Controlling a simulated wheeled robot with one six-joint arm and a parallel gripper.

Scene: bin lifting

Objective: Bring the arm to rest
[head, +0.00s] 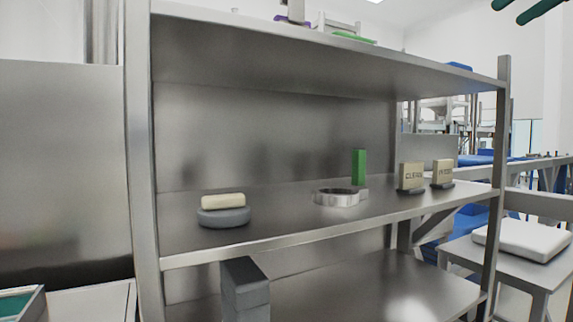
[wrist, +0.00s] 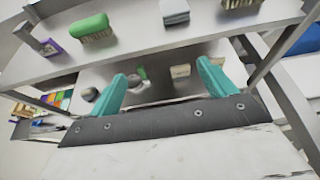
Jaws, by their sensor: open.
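My gripper (wrist: 163,82) shows in the wrist view as two teal fingers standing wide apart on a dark bar, with nothing held between them. In the head view, its two dark green fingertips (head: 520,8) poke in at the top right corner, high above the floor and clear of the metal shelf unit (head: 330,235). The rest of the arm is out of the head view. In the wrist view, the shelf unit (wrist: 175,45) lies beyond the fingers.
The middle shelf holds a cream block on a grey round base (head: 224,217), a metal ring (head: 337,197), a green block (head: 359,167) and two lettered tan blocks (head: 411,176). A green brush (wrist: 92,28) is on a shelf. A side table (head: 510,262) stands at right.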

